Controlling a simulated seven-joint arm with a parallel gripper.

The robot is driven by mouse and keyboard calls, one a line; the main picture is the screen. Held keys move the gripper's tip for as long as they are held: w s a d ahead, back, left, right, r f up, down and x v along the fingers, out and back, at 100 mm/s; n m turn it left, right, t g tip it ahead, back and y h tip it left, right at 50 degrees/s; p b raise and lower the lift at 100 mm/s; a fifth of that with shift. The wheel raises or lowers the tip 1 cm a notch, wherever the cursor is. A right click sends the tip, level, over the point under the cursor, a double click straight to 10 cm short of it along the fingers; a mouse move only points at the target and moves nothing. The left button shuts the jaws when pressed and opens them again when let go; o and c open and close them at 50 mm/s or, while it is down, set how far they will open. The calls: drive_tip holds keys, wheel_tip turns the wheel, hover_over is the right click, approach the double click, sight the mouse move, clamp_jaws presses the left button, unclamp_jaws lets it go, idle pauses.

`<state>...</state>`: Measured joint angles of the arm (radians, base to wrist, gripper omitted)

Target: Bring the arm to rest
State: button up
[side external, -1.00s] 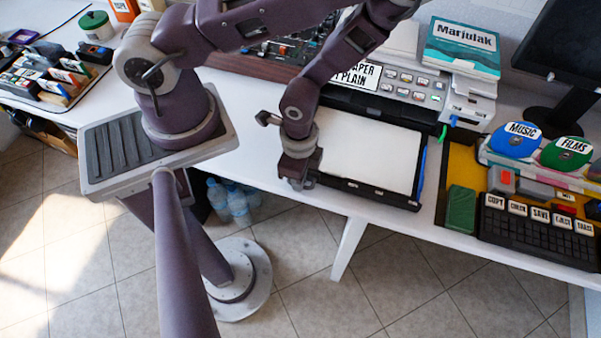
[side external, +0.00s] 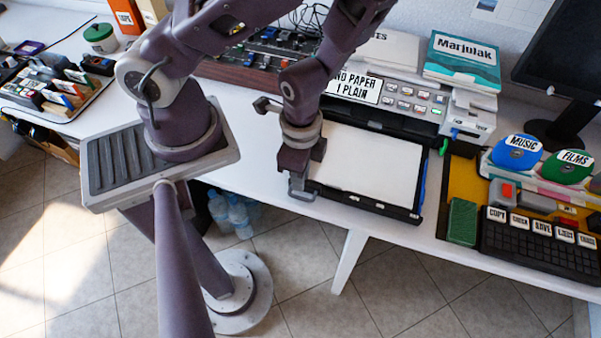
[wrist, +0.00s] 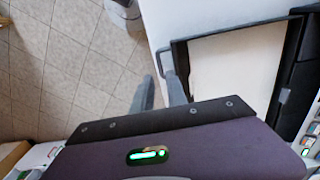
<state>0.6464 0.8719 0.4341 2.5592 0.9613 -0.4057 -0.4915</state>
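My gripper (side external: 301,192) hangs pointing down at the front left corner of the paper tray (side external: 413,213), near the table's front edge. In the wrist view my gripper (wrist: 159,80) shows two grey fingers with a gap between them. Nothing is between the fingers. It is open and empty. I cannot tell how high the fingertips are above the table edge.
A printer-like machine (side external: 408,103) stands behind the tray, with a book (side external: 462,62) on it. At right are a block keyboard (side external: 530,241), a green block (side external: 462,221) and blue (side external: 516,151) and green (side external: 568,166) discs. The tiled floor (side external: 320,270) lies in front.

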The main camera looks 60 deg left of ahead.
drive_tip(key=shift+r, duration=0.2)
drive_tip(key=w+a+r+n+t, duration=0.2)
drive_tip(key=w+r, duration=0.2)
drive_tip(key=r, duration=0.3)
drive_tip(key=w+a+r+n+t, duration=0.2)
drive_tip(key=w+r, duration=0.2)
drive_tip(key=r, duration=0.4)
drive_tip(key=s+r+n+t, duration=0.1)
drive_tip(key=s+r+n, duration=0.4)
drive_tip(key=s+r, duration=0.6)
wheel_tip(320, 180, up, 4)
drive_tip(key=shift+r+t, duration=0.2)
drive_tip(key=shift+t, duration=0.1)
